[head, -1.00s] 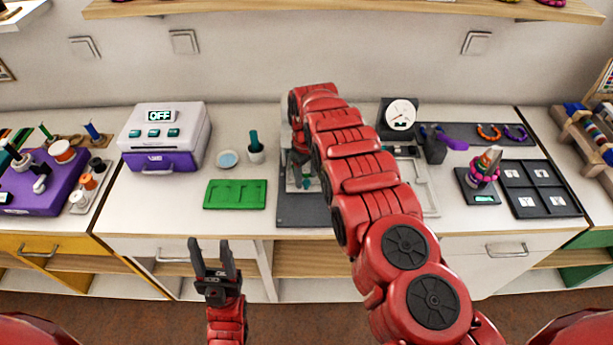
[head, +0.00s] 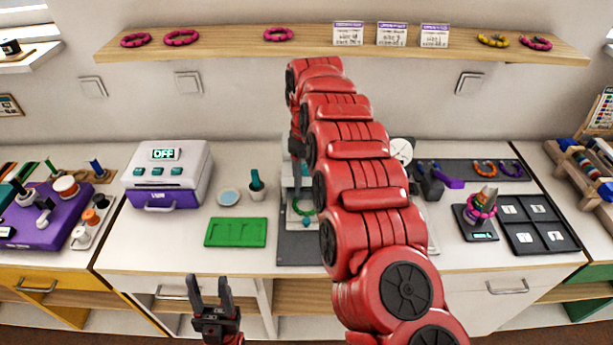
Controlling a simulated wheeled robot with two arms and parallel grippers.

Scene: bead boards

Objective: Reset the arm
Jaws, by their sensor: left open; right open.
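My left gripper (head: 210,292) is open and empty, pointing up in front of the counter's front edge. My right arm (head: 362,185) reaches over the middle of the counter and up in front of the wall. My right gripper (head: 299,180) shows in part beside the arm's far end, above a grey mat (head: 300,250); the arm hides some of it. A small device with a green ring (head: 304,207) stands on the mat just beneath it, apart from or touching the fingers I cannot tell.
A scale (head: 475,222) with rings and a dark sectioned tray (head: 540,237) stand right. A wooden shelf (head: 220,43) overhangs the back.

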